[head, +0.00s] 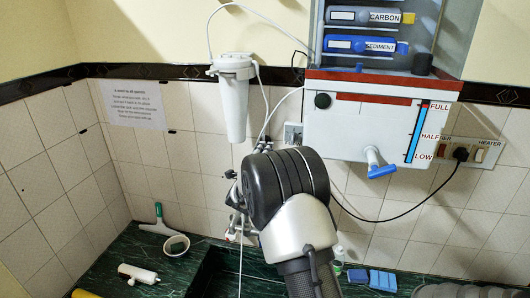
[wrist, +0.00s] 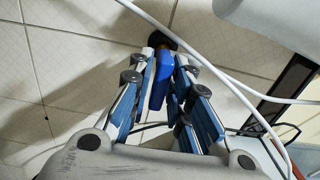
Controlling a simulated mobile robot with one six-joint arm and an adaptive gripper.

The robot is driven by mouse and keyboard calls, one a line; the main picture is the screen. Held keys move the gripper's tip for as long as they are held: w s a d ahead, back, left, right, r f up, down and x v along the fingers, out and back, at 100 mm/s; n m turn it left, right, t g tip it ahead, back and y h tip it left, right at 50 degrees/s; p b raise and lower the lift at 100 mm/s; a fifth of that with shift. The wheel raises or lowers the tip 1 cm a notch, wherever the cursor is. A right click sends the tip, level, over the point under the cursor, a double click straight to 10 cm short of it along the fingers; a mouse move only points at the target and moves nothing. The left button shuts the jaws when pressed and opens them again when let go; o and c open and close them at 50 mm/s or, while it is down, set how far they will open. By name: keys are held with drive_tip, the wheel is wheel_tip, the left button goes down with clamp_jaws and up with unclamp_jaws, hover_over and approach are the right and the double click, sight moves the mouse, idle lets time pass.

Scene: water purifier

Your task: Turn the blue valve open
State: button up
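In the wrist view the blue valve (wrist: 161,80) is a blue handle with a black round part (wrist: 161,40) at its far end. My gripper (wrist: 167,75) is open around the handle, with one finger on each side. The left finger lies very close to the handle; I cannot tell whether it touches. A narrow gap shows on the right side. In the head view my arm's wrist covers the valve and most of the gripper.
A white filter housing (head: 234,98) hangs on the wall above left of my arm. The purifier (head: 365,130) with a blue-handled tap (head: 381,171) is at the right. A white tube (wrist: 215,75) crosses close above the fingers. A green counter (head: 115,255) lies below.

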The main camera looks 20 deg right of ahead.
clamp_jaws()
drive_tip(key=shift+n+b, duration=0.4)
drive_tip(key=n+b, duration=0.2)
drive_tip(key=shift+r+n, duration=0.15)
drive_tip(key=shift+n, duration=0.25)
drive_tip(key=n, duration=0.4)
drive_tip(key=shift+w+a+r+n+b, duration=0.1)
drive_tip(key=shift+a+r+n+b, duration=0.1)
drive_tip(key=shift+r+n+b, duration=0.15)
drive_tip(key=n, duration=0.3)
drive_tip(key=n+p, duration=0.1)
drive_tip(key=n, duration=0.1)
drive_tip(key=shift+w+a+r, duration=0.15)
drive_tip(key=shift+a+r, duration=0.1)
drive_tip(key=shift+w+a+n+p, duration=0.1)
drive_tip(key=shift+n+p, duration=0.25)
drive_tip(key=shift+n, duration=0.85)
drive_tip(key=shift+w+a+n+p, duration=0.1)
drive_tip(key=shift+n+p, duration=0.25)
drive_tip(key=shift+n, duration=0.8)
drive_tip(key=shift+o, duration=2.1)
unclamp_jaws()
